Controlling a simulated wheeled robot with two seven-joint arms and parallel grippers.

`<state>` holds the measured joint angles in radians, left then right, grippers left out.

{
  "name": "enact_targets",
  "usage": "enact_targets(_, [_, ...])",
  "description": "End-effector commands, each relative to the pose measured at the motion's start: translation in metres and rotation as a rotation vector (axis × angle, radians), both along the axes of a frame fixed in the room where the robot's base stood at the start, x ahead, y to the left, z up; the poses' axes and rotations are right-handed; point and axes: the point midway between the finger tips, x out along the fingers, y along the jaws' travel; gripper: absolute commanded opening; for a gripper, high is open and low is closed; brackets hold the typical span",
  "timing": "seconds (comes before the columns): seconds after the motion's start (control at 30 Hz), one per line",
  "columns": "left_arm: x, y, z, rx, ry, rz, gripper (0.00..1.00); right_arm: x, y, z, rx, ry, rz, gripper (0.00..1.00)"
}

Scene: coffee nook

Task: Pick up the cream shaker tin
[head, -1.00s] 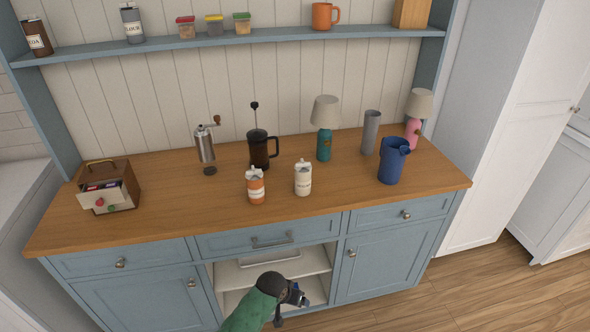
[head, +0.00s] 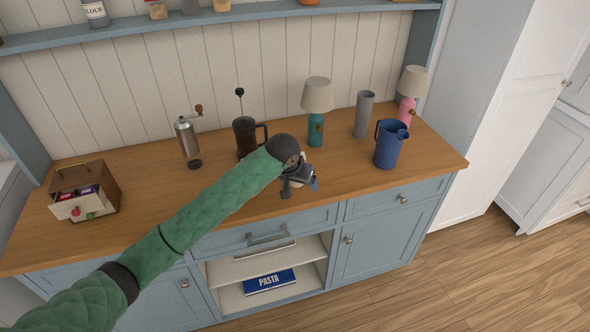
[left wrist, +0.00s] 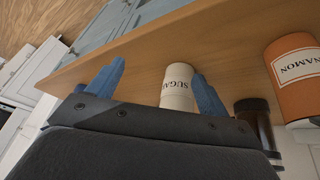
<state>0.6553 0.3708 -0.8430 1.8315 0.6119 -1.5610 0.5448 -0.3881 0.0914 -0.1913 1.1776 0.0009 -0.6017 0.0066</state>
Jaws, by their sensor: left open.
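The cream shaker tin (left wrist: 179,83), labelled SUGAR, stands on the wooden counter in the left wrist view. In the head view it is mostly hidden behind my left gripper. My left gripper (head: 300,187) is at the counter's front part, by the tin. In the left wrist view, its blue fingers (left wrist: 157,84) are open, with the tin showing between them, nearer the right finger. I cannot tell how deep the tin is between them. My right gripper is not in view.
An orange tin (left wrist: 297,72) labelled CINNAMON stands close beside the cream tin. Behind are a French press (head: 246,138), a teal lamp (head: 316,129) and a grey cylinder (head: 363,115). A blue pitcher (head: 389,146) stands to the right. The counter's right front is clear.

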Motion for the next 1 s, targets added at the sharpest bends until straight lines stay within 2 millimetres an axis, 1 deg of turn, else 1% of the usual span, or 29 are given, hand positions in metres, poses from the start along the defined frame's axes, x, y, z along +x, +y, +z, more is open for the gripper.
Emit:
enact_targets(0.03, [0.011,0.003,0.011,0.014,-0.005,0.006,0.79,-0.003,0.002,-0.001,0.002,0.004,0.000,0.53])
enact_targets(0.2, [0.035,0.009,0.034,0.046,-0.004,0.031,0.79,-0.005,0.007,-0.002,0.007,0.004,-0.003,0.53])
enact_targets(0.37, [0.051,0.015,0.049,0.067,-0.004,0.052,0.79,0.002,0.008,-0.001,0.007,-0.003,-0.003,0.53])
enact_targets(0.5, [0.057,0.018,0.057,0.076,-0.004,0.063,0.79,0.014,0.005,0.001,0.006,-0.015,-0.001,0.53])
enact_targets(0.6, [0.060,0.019,0.057,0.078,-0.003,0.066,0.79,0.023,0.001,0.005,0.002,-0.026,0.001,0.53])
enact_targets(0.7, [0.062,0.018,0.052,0.078,-0.002,0.067,0.79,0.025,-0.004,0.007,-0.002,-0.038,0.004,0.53])
enact_targets(0.73, [0.063,0.017,0.050,0.078,-0.003,0.066,0.79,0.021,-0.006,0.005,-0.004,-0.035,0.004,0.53])
enact_targets(0.8, [0.065,0.016,0.044,0.078,-0.001,0.067,0.79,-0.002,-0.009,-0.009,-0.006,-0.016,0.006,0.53])
enact_targets(1.0, [0.070,0.015,0.033,0.078,-0.003,0.066,0.79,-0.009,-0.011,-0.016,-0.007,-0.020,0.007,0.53])
